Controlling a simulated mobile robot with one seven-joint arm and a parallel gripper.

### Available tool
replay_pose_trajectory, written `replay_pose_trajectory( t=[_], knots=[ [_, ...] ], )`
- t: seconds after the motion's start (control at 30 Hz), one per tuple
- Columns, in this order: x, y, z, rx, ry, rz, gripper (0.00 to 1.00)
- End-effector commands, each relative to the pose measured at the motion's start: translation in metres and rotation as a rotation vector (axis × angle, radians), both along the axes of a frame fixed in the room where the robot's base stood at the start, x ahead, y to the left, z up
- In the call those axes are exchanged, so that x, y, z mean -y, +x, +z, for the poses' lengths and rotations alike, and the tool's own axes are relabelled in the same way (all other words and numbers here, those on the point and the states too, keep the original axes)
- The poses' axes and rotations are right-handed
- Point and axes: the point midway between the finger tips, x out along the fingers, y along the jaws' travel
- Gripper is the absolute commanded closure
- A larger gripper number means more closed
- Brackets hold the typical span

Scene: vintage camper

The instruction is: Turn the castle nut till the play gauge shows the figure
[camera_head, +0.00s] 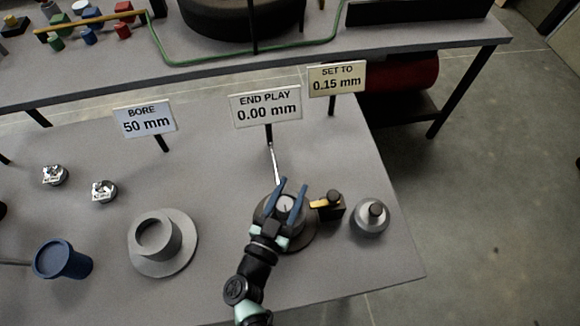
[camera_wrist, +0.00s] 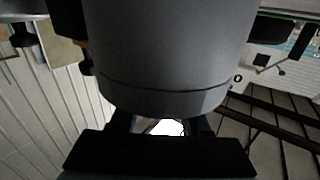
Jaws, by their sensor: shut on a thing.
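My gripper (camera_head: 293,185) reaches over a dark round hub (camera_head: 264,208) near the table's right front. Its two blue fingers stand on either side of a small pale round top, which I take to be the castle nut (camera_head: 286,203), and are shut on it. The nut's slots are not clear. In the wrist view a large smooth grey cylinder (camera_wrist: 170,55) fills the upper middle, just beyond my gripper, and hides the grip. The play gauge sign (camera_head: 266,107) reads END PLAY 0.00 mm. The target sign (camera_head: 337,79) reads SET TO 0.15 mm.
A small dark block with a yellow bar (camera_head: 328,206) and a grey knobbed piece (camera_head: 370,217) stand close right of the hub. A grey flanged ring (camera_head: 183,256), a blue cup (camera_head: 62,261) and two small silver pieces (camera_head: 104,191) stand left. A BORE 50 mm sign (camera_head: 145,120) stands behind.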

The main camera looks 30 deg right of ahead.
Motion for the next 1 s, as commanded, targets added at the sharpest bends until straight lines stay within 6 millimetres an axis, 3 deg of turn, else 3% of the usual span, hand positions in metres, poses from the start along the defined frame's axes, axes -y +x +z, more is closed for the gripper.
replay_pose_trajectory(
  t=[0.07,0.1,0.27,0.67,1.0],
  knots=[
    [0.0,0.0,0.0,0.001,0.002,0.0,1.0],
    [0.0,0.0,0.0,0.001,0.002,0.001,0.5],
    [0.0,0.0,0.0,0.0,0.001,0.001,0.24],
    [-0.007,-0.006,-0.001,0.0,0.002,0.002,0.24],
    [-0.061,-0.052,-0.003,-0.002,0.004,0.002,0.24]
  ],
)
